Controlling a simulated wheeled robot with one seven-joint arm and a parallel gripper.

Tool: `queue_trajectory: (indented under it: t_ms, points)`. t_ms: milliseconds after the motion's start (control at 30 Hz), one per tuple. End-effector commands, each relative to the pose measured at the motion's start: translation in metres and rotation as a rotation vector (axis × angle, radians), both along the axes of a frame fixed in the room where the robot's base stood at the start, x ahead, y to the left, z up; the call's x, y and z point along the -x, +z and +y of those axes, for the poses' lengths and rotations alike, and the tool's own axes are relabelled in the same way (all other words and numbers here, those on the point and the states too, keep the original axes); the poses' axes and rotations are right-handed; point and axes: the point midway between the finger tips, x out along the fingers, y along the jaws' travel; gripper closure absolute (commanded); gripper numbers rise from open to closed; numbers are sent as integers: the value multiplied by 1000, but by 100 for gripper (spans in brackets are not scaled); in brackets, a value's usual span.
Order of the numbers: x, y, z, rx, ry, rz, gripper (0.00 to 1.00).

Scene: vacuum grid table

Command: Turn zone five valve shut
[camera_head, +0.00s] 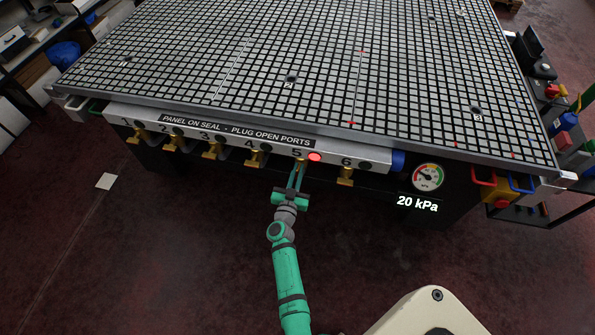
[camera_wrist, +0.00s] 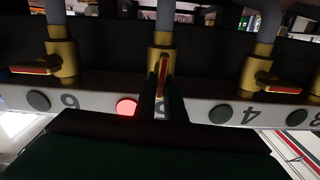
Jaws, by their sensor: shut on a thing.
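The zone five valve is a brass valve with a red-topped lever, at the number 5 on the table's front rail. In the wrist view its body (camera_wrist: 162,55) is in the middle and its lever (camera_wrist: 163,72) lies in line with the pipe. My gripper (camera_head: 298,170) reaches up to it from below in the head view, hiding most of it. In the wrist view my gripper's two dark fingers (camera_wrist: 162,98) are shut on the lever, one on each side. The red lamp (camera_head: 315,157) beside the 5 is lit; it also shows in the wrist view (camera_wrist: 126,107).
Neighbouring valves six (camera_head: 345,177) and four (camera_head: 255,157) stand close on either side, their levers crosswise in the wrist view. Their lamps are dark. The gauge (camera_head: 428,177) has a 20 kPa readout (camera_head: 417,204). The floor in front is clear.

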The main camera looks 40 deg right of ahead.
Motion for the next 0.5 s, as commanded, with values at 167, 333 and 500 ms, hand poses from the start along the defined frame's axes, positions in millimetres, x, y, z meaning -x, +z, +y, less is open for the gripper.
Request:
queue_trajectory:
  t_ms: [167, 333, 500]
  points:
    - [2, -1, -1, -72, -1, -84, 100]
    - [4, -1, -2, -170, -1, -198, 100]
    - [6, -2, -4, -275, -1, -322, 100]
